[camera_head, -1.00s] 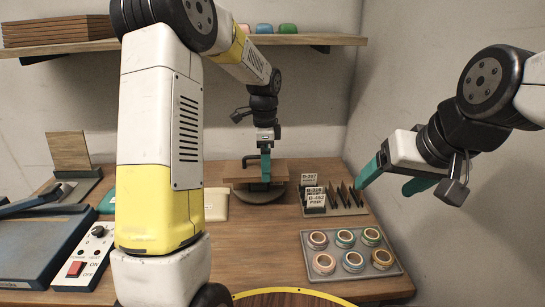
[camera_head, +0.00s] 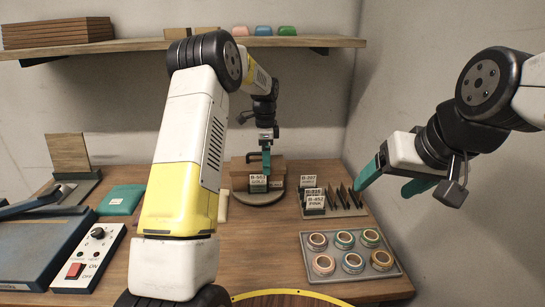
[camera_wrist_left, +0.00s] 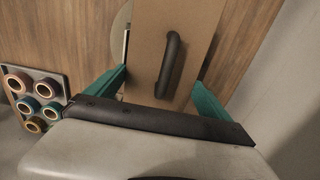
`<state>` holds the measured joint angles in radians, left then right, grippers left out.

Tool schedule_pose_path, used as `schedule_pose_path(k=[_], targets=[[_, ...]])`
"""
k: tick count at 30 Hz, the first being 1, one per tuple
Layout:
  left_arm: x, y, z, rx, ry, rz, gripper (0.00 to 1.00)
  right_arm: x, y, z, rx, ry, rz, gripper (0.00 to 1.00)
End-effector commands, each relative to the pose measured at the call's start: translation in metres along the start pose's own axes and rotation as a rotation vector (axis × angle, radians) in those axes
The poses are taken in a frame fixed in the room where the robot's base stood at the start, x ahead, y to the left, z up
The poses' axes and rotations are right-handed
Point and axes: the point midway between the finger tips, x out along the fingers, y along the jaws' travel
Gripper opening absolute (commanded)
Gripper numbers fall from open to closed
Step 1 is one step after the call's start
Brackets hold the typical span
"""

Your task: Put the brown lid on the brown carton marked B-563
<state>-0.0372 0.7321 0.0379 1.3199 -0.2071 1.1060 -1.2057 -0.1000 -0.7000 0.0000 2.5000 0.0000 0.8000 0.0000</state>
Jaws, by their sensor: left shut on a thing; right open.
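A brown carton (camera_head: 239,182) stands on a grey round turntable (camera_head: 258,198) at the back middle of the table. A white label reading B-563 GOLD (camera_head: 258,179) shows at its front. My left gripper (camera_head: 266,161) points down at the carton's top. I cannot tell whether the lid rests on the carton. My right gripper (camera_head: 392,183) is open and empty at the right, above the table.
A rack with labelled cards (camera_head: 345,205) stands right of the turntable. A grey tray of tape rolls (camera_head: 318,279) is in front of it. A switch box (camera_head: 90,260), a teal pouch (camera_head: 121,199) and a blue machine (camera_head: 38,250) are at the left. A shelf (camera_head: 130,44) hangs above.

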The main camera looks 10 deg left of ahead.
Motion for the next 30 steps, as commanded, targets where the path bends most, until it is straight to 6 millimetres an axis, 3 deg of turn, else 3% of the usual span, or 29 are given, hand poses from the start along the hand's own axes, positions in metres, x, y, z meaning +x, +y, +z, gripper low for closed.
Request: schedule_pose_path(k=[2,3,4,14,24,30], targets=[[0.004,0.001,0.001,0.000,-0.002,0.004,0.53,0.000,0.000,0.000,0.000,0.000,0.000,0.75],[0.004,0.001,0.001,0.000,-0.002,0.005,0.94,0.000,0.000,0.000,0.000,0.000,0.000,0.75],[0.004,0.001,0.001,0.000,-0.002,0.005,1.00,0.000,0.000,0.000,0.000,0.000,0.000,0.75],[-0.003,0.001,0.001,0.000,-0.002,0.003,1.00,0.000,0.000,0.000,0.000,0.000,0.000,0.75],[-0.057,0.000,0.000,0.000,-0.001,0.001,1.00,0.000,0.000,0.000,0.000,0.000,0.000,0.75],[-0.072,0.001,0.000,0.000,-0.002,0.003,1.00,0.000,0.000,0.000,0.000,0.000,0.000,0.75]])
